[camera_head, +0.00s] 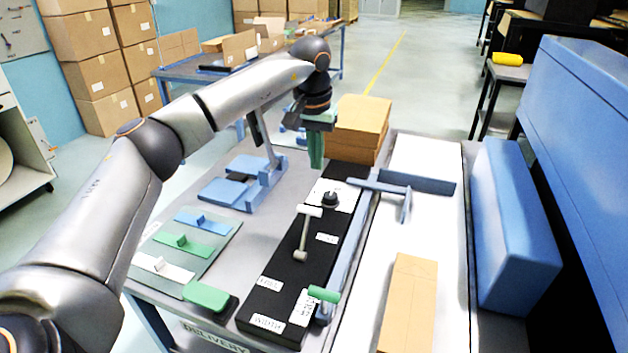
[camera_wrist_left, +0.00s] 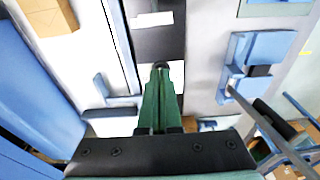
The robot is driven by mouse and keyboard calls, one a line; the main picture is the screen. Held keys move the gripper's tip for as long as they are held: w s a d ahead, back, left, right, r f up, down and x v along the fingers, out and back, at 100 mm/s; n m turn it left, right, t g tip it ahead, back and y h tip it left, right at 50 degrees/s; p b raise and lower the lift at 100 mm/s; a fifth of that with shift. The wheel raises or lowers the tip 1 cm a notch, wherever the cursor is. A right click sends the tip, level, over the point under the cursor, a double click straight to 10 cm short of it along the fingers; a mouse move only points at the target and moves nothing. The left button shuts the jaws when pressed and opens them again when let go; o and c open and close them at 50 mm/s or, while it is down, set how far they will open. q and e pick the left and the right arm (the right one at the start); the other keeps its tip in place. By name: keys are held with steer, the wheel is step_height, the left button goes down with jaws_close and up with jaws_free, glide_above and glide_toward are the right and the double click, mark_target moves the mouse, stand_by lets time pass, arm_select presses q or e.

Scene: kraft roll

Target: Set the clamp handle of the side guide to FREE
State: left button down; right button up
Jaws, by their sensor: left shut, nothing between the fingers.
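My left gripper (camera_head: 316,160) is shut and empty, pointing down above the far end of the black panel (camera_head: 262,304). In the left wrist view its green fingers (camera_wrist_left: 161,75) are together over the panel. A grey lever with a pale crossbar (camera_head: 303,236) stands on the panel, nearer the front than the gripper and apart from it. A green-gripped handle (camera_head: 323,294) is at the front end of the blue guide rail (camera_head: 344,258). I cannot tell for sure which is the clamp handle; the small labels are hard to read. My right gripper is not in view.
A black knob (camera_head: 330,200) sits on the panel close to the gripper. A blue T-shaped bar (camera_head: 380,189) lies across the rail. Brown boxes (camera_head: 359,122) stand behind, a blue stand (camera_head: 243,190) to the left. A brown carton (camera_head: 409,298) lies on the white bed (camera_head: 365,305).

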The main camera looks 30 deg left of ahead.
mark_target(305, 234)
arm_select(q)
step_height(305, 234, down, 9)
steer(key=s, duration=0.2)
steer(key=shift+s+d+r, duration=0.2)
steer(key=shift+s+d, duration=0.1)
steer(key=shift+d, duration=0.05)
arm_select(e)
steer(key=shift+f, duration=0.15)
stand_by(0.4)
arm_select(q)
steer(key=shift+s+d+r+t+b, duration=0.1)
steer(key=shift+s+r+t+b, duration=0.15)
steer(key=shift+s+t+b, duration=0.2)
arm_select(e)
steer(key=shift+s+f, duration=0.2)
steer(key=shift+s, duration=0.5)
arm_select(q)
steer(key=shift+r, duration=0.1)
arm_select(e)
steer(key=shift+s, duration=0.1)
